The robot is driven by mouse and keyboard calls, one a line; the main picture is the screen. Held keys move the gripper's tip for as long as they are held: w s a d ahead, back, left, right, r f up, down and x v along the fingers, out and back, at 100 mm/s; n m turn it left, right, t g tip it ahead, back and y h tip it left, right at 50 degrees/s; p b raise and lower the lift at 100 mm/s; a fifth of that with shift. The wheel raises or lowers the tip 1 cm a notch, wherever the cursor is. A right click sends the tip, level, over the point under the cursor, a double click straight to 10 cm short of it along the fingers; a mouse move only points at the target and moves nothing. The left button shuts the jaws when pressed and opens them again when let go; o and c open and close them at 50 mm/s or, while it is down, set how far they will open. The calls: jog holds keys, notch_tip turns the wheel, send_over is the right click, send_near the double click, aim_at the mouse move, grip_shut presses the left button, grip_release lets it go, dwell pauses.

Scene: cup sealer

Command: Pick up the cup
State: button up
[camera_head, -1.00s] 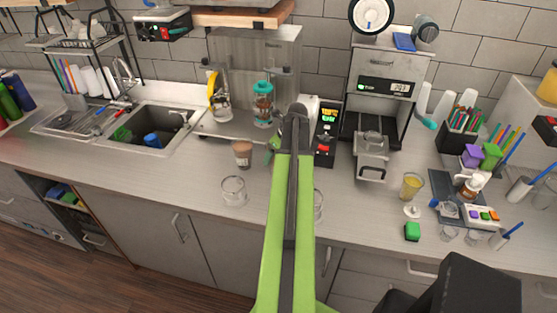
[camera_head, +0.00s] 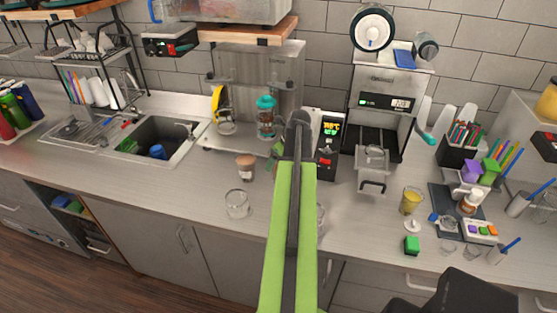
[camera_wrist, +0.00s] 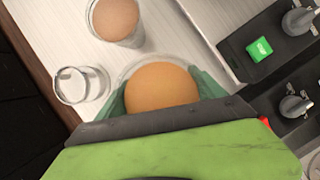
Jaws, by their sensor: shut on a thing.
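My gripper (camera_wrist: 160,92) has its green fingers shut on a clear cup with an orange-brown top or filling (camera_wrist: 162,85) in the wrist view. One finger is on each side of the cup. I cannot tell whether the cup is off the counter. Another brown-filled cup (camera_head: 245,169) stands to the left of my gripper; one like it is at the top of the wrist view (camera_wrist: 116,20).
An empty clear glass (camera_head: 237,204) stands in front of the brown cup. A black machine with a lit display (camera_head: 327,148) is just right of my gripper. A clear dispenser with a teal lid (camera_head: 266,118) stands behind. Counter left of the glass is clear.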

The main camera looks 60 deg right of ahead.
notch_tip(320, 180, up, 14)
jog(key=p, duration=1.3)
jog(key=shift+r, duration=0.25)
jog(key=shift+d, duration=0.1)
